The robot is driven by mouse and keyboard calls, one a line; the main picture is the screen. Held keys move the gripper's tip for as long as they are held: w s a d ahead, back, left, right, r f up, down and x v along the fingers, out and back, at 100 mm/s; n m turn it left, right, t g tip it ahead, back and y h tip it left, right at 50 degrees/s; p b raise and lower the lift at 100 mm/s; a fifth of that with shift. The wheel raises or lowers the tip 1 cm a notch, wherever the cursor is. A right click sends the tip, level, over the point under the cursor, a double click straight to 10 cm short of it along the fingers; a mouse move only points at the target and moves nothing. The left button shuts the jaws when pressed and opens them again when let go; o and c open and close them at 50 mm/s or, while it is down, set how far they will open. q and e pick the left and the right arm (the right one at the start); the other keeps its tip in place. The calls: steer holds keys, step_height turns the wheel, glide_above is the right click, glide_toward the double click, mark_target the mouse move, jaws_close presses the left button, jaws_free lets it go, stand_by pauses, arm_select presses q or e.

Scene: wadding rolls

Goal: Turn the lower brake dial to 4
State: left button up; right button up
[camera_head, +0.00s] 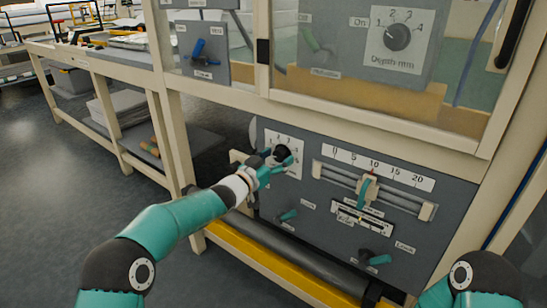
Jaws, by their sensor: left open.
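The lower brake dial (283,153) is a dark round knob on a white numbered plate, at the upper left of the lower grey panel. My left gripper (275,164) is at the dial, with its open fingers around or just in front of the knob; I cannot tell whether they touch it. The fingers hide part of the knob and some numbers, so the pointer's setting cannot be read. Of my right arm (472,275) only a teal and black part shows at the bottom right; its gripper is out of view.
Right of the dial are a slider scale (376,167) marked up to 20 and a teal-handled slider (366,192). Two teal levers sit below. Above, behind a clear pane, is a Depth mm dial (397,37). A cream frame beam (370,125) crosses above the panel.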

arm_select(q)
steer(key=shift+w+d, duration=0.2)
steer(key=shift+c, duration=0.4)
steer(key=c, duration=1.1)
steer(key=shift+o, duration=0.2)
steer(key=shift+a, duration=0.25)
steer(key=shift+d, duration=0.1)
